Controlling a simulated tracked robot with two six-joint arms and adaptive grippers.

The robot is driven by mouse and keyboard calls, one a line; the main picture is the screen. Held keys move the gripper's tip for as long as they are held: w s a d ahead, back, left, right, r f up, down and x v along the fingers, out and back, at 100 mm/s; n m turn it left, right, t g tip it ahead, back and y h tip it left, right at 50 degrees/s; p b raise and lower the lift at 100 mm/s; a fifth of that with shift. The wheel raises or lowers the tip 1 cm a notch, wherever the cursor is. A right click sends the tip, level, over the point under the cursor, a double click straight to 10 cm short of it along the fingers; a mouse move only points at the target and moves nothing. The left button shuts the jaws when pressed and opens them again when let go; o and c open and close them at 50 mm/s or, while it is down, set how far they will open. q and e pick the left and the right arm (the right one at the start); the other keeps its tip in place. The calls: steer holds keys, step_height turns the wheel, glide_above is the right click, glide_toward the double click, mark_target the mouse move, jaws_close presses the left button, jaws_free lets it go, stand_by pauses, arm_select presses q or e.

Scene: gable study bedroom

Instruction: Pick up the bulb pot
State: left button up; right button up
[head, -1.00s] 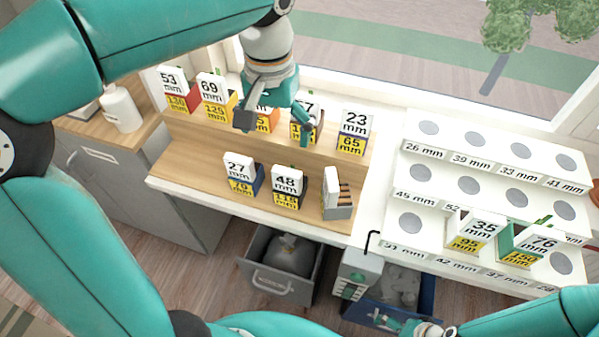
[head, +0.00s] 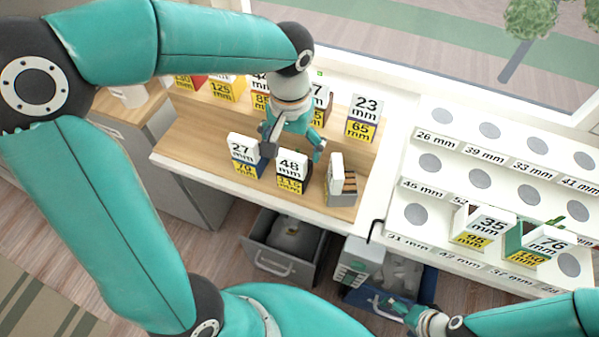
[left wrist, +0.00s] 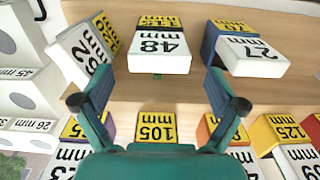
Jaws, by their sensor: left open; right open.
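The pots are small coloured boxes with white "mm" cards and yellow number labels; which is the bulb pot I cannot tell. On the front of the wooden shelf are the 48 mm pot (head: 291,184), the blue 27 mm pot (head: 245,168) and a turned grey pot (head: 342,195). My left gripper (head: 293,148) is open and empty, just behind the 48 mm pot. In the left wrist view the 48 mm pot (left wrist: 159,45) lies ahead between the open fingers (left wrist: 158,104), apart from them. My right gripper (head: 398,313) is open and low at the front right.
A back row holds several pots, including the 23 mm pot (head: 363,118); my left arm partly covers it. A white stepped rack (head: 405,165) at right has round spots and carries the 35 mm pot (head: 481,229) and 76 mm pot (head: 540,243). An open grey drawer (head: 272,262) is below.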

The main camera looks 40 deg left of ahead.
arm_select(q)
step_height(320, 180, down, 5)
steer(key=shift+w+f+p, duration=0.1)
steer(key=shift+w+p, duration=0.05)
steer(key=shift+p, duration=0.25)
jaws_close()
stand_by(0.4)
